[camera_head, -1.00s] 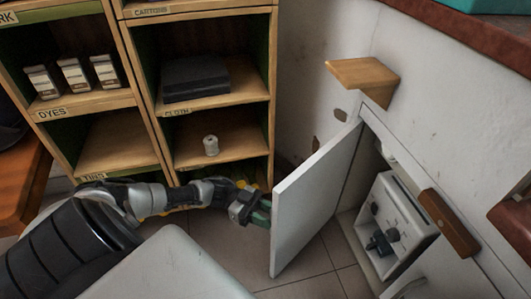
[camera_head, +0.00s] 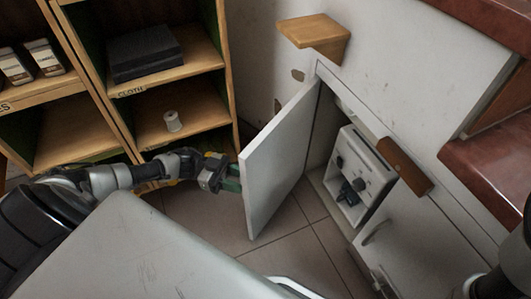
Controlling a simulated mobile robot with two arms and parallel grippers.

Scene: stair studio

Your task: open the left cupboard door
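The left cupboard door (camera_head: 285,160) is a white panel standing wide open, swung out from the low white wall. Behind it the opening shows a pale box with dark knobs (camera_head: 360,175). My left gripper (camera_head: 231,178) is at the door's outer face, close to its free edge. Its greenish fingertips are partly hidden by the door, so I cannot tell whether they touch it or how far apart they are. My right gripper does not show clearly.
A wooden shelf unit (camera_head: 180,85) with a black box (camera_head: 145,52) and a white spool (camera_head: 173,121) stands at the left. A wooden bracket (camera_head: 315,31) juts from the wall above the door. A brown wooden block (camera_head: 404,166) sits beside the opening. Tiled floor lies below.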

